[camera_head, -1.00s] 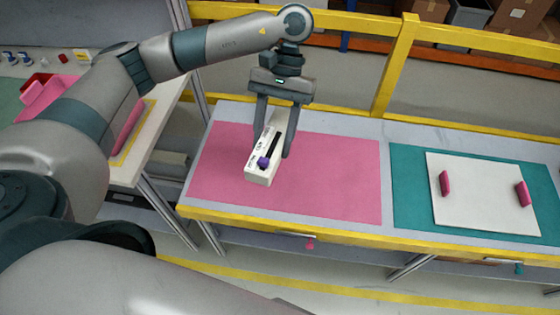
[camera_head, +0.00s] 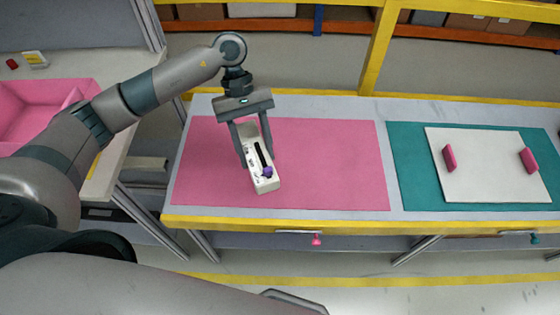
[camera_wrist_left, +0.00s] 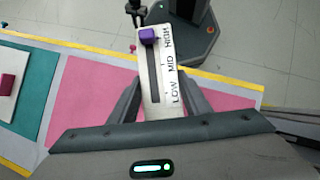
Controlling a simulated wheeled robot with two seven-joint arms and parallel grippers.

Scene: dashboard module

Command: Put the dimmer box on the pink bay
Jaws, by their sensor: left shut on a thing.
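The dimmer box (camera_head: 265,184) is a long white box with a black slot and a purple slider knob. My left gripper (camera_head: 256,160) is shut on its sides and holds it over the left part of the pink bay (camera_head: 330,165). I cannot tell whether the box touches the bay. In the left wrist view the box (camera_wrist_left: 178,106) sits between the fingers, with LOW, MID and HIGH printed beside the slot and the purple knob at the HIGH end. The pink bay (camera_wrist_left: 95,95) lies beneath it there. My right gripper is not in view.
To the right, a teal mat (camera_head: 410,180) carries a white panel (camera_head: 485,180) with two pink handles. A pink bin (camera_head: 30,105) stands on the side table at left. A yellow rail post (camera_head: 378,50) rises behind the bench. The pink bay's right half is clear.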

